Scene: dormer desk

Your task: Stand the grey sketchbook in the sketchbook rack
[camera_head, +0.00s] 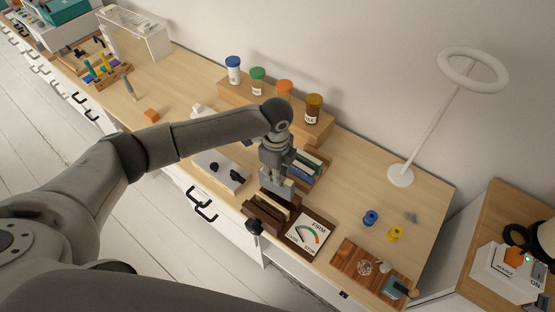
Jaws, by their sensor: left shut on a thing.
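My left gripper (276,183) reaches in from the left and points down over the desk. It is shut on a small grey thing (288,186), seemingly the grey sketchbook, mostly hidden by the fingers. A dark brown wooden rack (264,214) lies just below and in front of the gripper. Several books with green, blue and white covers (304,168) stand close together right behind the gripper. Whether the held piece touches the rack cannot be told. My right gripper is not in view.
A dial card (307,234) lies right of the rack. A wooden shelf (318,131) with several capped jars stands behind. A white ring lamp (401,175), blue spool (371,217), yellow spool (395,233) and wooden board (350,256) are to the right. The desk between is clear.

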